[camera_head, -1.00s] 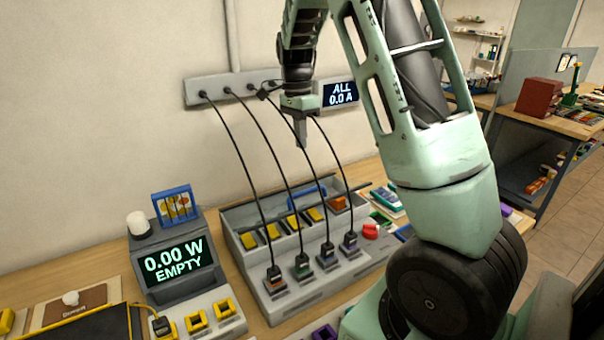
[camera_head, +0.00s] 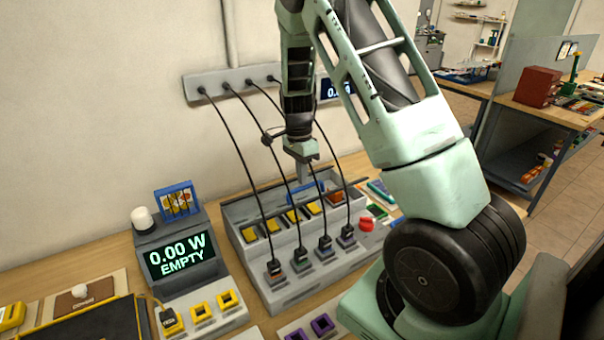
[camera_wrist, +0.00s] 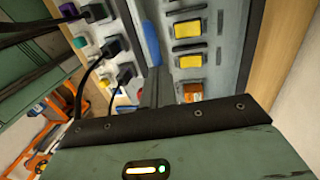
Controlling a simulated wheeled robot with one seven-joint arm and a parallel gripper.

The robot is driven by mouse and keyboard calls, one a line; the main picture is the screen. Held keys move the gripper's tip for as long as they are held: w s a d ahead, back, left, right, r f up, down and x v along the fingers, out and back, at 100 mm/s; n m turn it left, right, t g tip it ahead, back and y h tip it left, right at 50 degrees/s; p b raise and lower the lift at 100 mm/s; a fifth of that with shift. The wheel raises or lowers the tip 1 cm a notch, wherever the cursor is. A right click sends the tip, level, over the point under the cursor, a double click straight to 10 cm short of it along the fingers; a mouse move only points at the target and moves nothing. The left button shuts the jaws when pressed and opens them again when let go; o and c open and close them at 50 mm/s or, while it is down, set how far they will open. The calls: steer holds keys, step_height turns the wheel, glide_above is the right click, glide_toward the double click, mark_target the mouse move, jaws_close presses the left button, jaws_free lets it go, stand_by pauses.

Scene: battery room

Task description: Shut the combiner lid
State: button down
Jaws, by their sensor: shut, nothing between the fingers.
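The combiner (camera_head: 281,299) is a long grey box on the bench, with several black cable plugs along its front and a row of yellow switches behind them. Behind the switches a grey panel with a blue handle bar (camera_head: 318,186) appears to be the lid, standing open. The blue bar also shows in the wrist view (camera_wrist: 148,38). My gripper (camera_head: 303,180) is shut and empty, pointing down over the back of the combiner close to the blue bar. In the wrist view the fingers (camera_wrist: 152,92) are beside the yellow switches (camera_wrist: 188,30). Whether they touch the lid I cannot tell.
Black cables run from a wall strip (camera_head: 232,84) down to the plugs, close around my gripper. A meter (camera_head: 180,259) reading 0.00 W EMPTY stands left of the combiner. A red knob (camera_head: 366,223) is at its right end. Purple sockets (camera_head: 322,324) lie in front.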

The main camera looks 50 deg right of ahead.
mark_target(309, 200)
steer(key=s+f+t+b, duration=0.1)
steer(key=b, duration=0.1)
steer(key=f+t+b, duration=0.1)
steer(key=f+b, duration=0.1)
steer(key=b, duration=0.1)
steer(key=s+f+b, duration=0.1)
steer(key=b, duration=0.2)
steer(key=shift+s+a+f+t+h, duration=0.3)
steer(key=shift+a+f+t+h, duration=0.05)
steer(key=shift+f+t+h, duration=0.05)
steer(key=shift+s+f+b, duration=0.35)
steer(key=shift+f+b, duration=0.05)
steer(key=shift+f, duration=0.25)
steer(key=shift+s+a, duration=0.15)
steer(key=shift+f, duration=0.1)
